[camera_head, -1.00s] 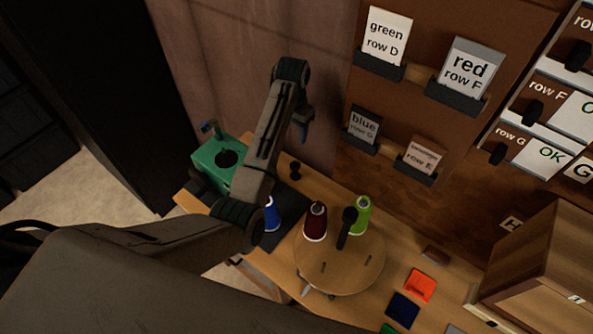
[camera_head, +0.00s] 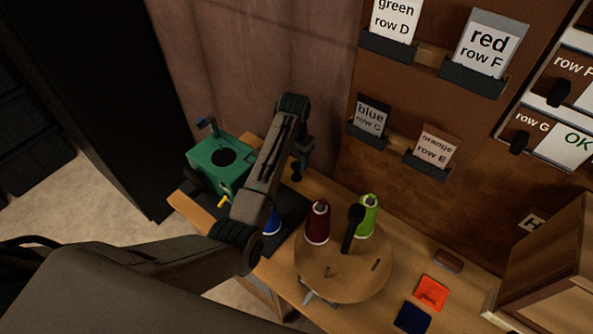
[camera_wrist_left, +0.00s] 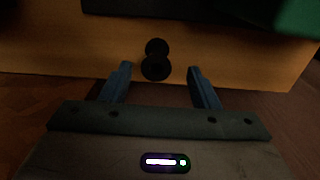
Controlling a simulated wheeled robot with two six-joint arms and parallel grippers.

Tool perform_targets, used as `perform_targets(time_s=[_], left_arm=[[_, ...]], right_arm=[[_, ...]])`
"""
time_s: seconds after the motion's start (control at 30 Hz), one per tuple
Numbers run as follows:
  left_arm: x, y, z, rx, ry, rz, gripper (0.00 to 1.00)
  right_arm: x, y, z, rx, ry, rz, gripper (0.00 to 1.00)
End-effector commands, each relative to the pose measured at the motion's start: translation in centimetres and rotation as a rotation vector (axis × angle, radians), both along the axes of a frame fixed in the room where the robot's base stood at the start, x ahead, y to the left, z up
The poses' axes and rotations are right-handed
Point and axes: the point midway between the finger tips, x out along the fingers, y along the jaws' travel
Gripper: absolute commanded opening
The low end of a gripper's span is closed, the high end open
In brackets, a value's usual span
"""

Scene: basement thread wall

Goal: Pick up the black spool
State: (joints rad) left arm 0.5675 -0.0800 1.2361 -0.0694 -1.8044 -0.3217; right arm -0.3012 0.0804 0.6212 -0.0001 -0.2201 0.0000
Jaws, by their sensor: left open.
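The black spool (camera_wrist_left: 155,60) stands on the wooden table between and just beyond my left fingertips in the left wrist view. In the head view the spool (camera_head: 297,173) is small and dark near the wall, just under the left gripper. My left gripper (camera_head: 304,152) is open and empty, pointing down above it; its two blue fingers (camera_wrist_left: 159,72) are spread to either side of the spool in the wrist view. I cannot tell the exact height gap. My right gripper is not in view.
A green machine (camera_head: 217,163) stands left of the spool. A blue cone (camera_head: 271,222) is partly behind my arm on a dark mat. A round wooden stand (camera_head: 342,275) holds a dark red cone (camera_head: 318,222) and a green cone (camera_head: 367,216). The wall is close behind.

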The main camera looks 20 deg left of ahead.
Motion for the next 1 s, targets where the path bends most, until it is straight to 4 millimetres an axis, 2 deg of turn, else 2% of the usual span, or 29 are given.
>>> perform_targets(time_s=[0.17, 0.33, 0.5, 0.77, 0.87, 1.0], left_arm=[[-0.1, -0.1, -1.2, 0.0, 0.003, 0.0, 0.55], [-0.3, -0.3, -3.4, -0.001, 0.004, 0.0, 0.55], [-0.3, -0.3, -5.6, 0.001, 0.002, 0.001, 0.55], [-0.3, -0.3, -6.0, 0.0, 0.0, 0.001, 0.55], [-0.3, -0.3, -6.0, 0.0, 0.0, 0.001, 0.4], [-0.3, -0.3, -6.0, 0.0, 0.0, 0.001, 0.12]], right_arm=[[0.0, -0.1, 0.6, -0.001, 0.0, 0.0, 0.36], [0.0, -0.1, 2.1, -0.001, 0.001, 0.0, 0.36], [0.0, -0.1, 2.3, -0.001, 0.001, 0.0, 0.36], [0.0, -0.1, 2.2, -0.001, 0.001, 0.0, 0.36], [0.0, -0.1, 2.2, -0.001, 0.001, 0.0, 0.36], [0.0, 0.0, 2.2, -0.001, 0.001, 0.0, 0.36]])
